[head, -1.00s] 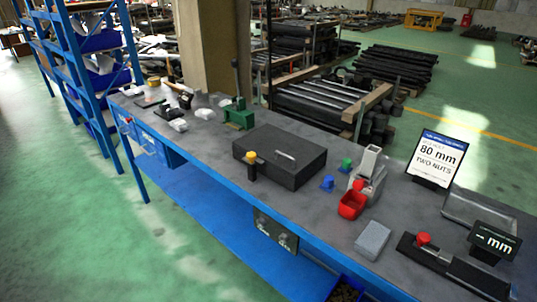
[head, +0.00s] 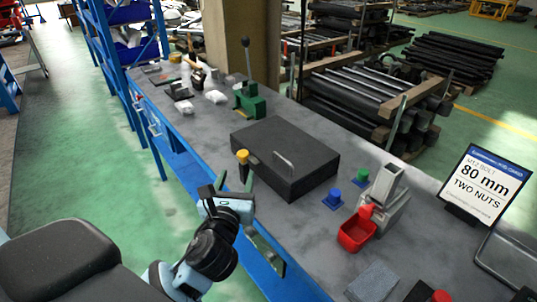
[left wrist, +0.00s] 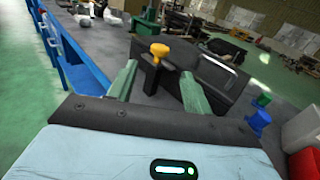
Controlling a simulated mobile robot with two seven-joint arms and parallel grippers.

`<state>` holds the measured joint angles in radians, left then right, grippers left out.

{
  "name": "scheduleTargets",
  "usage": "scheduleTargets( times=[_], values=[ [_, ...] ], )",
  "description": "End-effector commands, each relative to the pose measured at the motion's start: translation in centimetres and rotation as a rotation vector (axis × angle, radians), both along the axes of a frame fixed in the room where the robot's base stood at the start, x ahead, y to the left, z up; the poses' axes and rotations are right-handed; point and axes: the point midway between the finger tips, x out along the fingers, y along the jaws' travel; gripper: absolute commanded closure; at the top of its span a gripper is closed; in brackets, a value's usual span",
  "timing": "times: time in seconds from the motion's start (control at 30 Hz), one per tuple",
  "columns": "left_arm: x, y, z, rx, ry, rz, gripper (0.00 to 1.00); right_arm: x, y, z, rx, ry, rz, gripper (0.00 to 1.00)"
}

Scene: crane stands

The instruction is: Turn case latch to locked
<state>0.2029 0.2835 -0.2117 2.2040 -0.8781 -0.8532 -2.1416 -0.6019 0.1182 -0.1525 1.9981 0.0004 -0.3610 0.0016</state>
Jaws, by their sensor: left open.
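My left gripper (head: 236,182) is open just in front of the latch. In the left wrist view the yellow knob (left wrist: 159,50) stands between and beyond the two green fingertips (left wrist: 158,84), with the case (left wrist: 218,74) behind it to the right. I see no contact between fingers and knob. My right gripper is not in view.
Right of the case are a blue block (head: 333,199), a green block (head: 362,174) and a red bin (head: 357,232) before a grey stand. A green lever press (head: 250,101) stands behind. A sign (head: 484,188) stands at right. The bench's blue edge is near my arm.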

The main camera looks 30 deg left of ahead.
Motion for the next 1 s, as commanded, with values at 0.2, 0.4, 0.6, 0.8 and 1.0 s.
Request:
scheduleTargets(
  times=[0.2,0.4,0.6,0.8,1.0],
  values=[
    [0.1,0.1,0.4,0.026,0.000,0.005,0.50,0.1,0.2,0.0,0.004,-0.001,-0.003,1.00],
    [1.7,0.8,0.4,0.025,-0.002,0.005,0.50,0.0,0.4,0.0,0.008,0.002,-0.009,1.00],
    [4.6,2.0,0.4,0.024,-0.001,0.006,0.50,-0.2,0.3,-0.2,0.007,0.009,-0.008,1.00],
    [6.6,2.8,0.3,0.023,0.000,0.005,0.50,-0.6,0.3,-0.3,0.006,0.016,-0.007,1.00],
    [7.3,3.1,0.3,0.022,0.000,0.004,0.50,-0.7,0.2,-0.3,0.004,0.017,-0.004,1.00]
  ],
)
